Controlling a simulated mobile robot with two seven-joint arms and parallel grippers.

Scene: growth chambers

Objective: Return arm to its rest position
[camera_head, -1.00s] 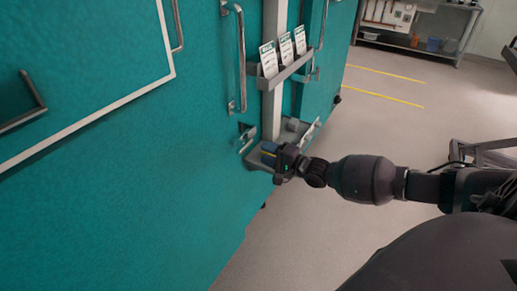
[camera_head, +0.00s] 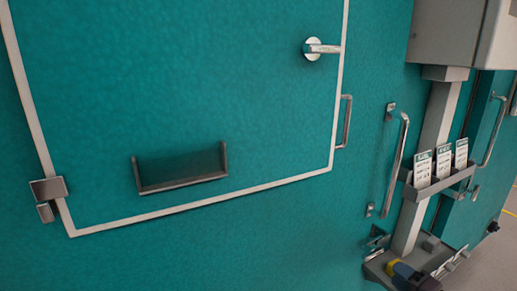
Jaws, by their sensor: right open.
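My right gripper (camera_head: 426,284) shows only as a small dark part at the bottom edge of the head view, at the lower right. It is open. It is close to a blue and yellow item (camera_head: 402,271) on the low grey tray (camera_head: 375,268); I cannot tell whether they touch. The rest of my right arm is out of the frame. My left gripper is not in view.
A teal chamber wall with a white-framed door (camera_head: 240,100) fills most of the view. The door has a lever handle (camera_head: 322,48). A vertical bar handle (camera_head: 396,165) and a grey post (camera_head: 437,115) with a card rack (camera_head: 440,181) stand to the right. Floor shows at far right.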

